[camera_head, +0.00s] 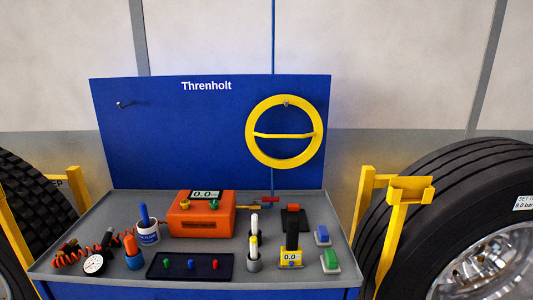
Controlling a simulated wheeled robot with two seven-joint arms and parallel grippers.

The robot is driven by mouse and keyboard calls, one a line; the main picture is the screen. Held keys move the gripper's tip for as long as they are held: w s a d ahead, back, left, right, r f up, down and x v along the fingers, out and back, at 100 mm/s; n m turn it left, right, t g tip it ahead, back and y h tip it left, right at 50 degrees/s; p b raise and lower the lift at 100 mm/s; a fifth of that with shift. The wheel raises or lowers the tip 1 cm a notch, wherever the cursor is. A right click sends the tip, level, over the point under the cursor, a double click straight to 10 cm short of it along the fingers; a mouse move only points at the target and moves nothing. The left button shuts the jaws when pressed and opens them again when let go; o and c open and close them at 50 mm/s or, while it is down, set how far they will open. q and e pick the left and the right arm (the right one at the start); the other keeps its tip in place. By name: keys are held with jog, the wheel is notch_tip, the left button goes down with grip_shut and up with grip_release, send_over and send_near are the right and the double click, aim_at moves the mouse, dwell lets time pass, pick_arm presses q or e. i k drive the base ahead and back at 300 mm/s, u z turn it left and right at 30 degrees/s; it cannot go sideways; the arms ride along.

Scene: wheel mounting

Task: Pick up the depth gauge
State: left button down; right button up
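A small yellow device with a 0.0 display (291,260) and a black upright part stands at the front right of the grey bench top; it looks like the depth gauge. A round white dial gauge (94,264) lies at the front left by a red coiled hose (73,257). Neither of my grippers is in view, and nothing is touching the yellow device.
Large tyres (405,190) flank the bench.

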aim_at(292, 252)
jog(key=u, duration=2.6)
jog(key=k, duration=1)
jog(key=u, duration=2.9)
